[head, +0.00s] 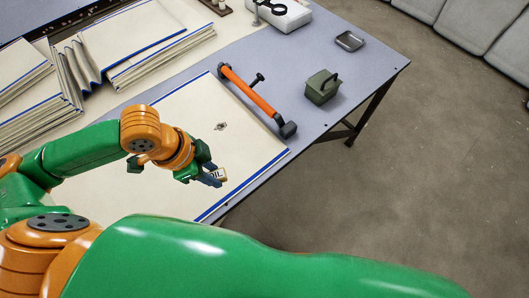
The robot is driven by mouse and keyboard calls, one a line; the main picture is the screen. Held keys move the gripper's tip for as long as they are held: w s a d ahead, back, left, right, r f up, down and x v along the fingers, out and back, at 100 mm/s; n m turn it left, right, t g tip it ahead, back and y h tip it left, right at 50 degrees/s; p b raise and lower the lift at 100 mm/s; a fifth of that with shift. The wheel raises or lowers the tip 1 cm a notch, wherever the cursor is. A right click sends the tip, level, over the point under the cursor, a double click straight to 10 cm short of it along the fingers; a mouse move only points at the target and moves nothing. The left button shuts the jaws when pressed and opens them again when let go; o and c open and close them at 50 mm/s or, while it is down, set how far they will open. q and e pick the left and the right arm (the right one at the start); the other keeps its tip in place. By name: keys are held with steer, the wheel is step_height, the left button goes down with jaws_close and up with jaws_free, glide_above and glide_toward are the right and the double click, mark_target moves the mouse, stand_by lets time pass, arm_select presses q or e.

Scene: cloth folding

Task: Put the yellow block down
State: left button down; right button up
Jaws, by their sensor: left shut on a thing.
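My left gripper (212,178) is shut on the yellow block (221,174), which shows as a small pale yellow piece with dark marks at the fingertips. The gripper and block are over the cream cloth (190,110) with blue edges, near its front right part. I cannot tell whether the block touches the cloth. My right gripper is not in view; a large green and orange arm link of mine crosses the bottom of the view.
An orange bar with black ends (250,92) lies along the cloth's right edge. A green box (322,87) and a small metal tray (349,41) stand on the table (375,68) at right. Folded cloth stacks (130,40) fill the back left. A small dark item (221,126) lies on the cloth.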

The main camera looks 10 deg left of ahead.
arm_select(q)
steer(key=w+f+b, duration=0.1)
steer(key=b, duration=0.2)
steer(key=shift+f, duration=0.4)
steer(key=w, duration=0.2)
glide_above(251, 161)
steer(key=f, duration=0.8)
steer(key=shift+s+a+f, duration=0.2)
steer(key=shift+a+f, duration=0.05)
steer(key=shift+a, duration=0.15)
steer(key=shift+f, duration=1.25)
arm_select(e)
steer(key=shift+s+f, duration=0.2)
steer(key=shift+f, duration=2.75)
arm_select(q)
steer(key=shift+f, duration=0.15)
steer(key=c, duration=0.5)
jaws_free()
steer(key=shift+c, duration=0.2)
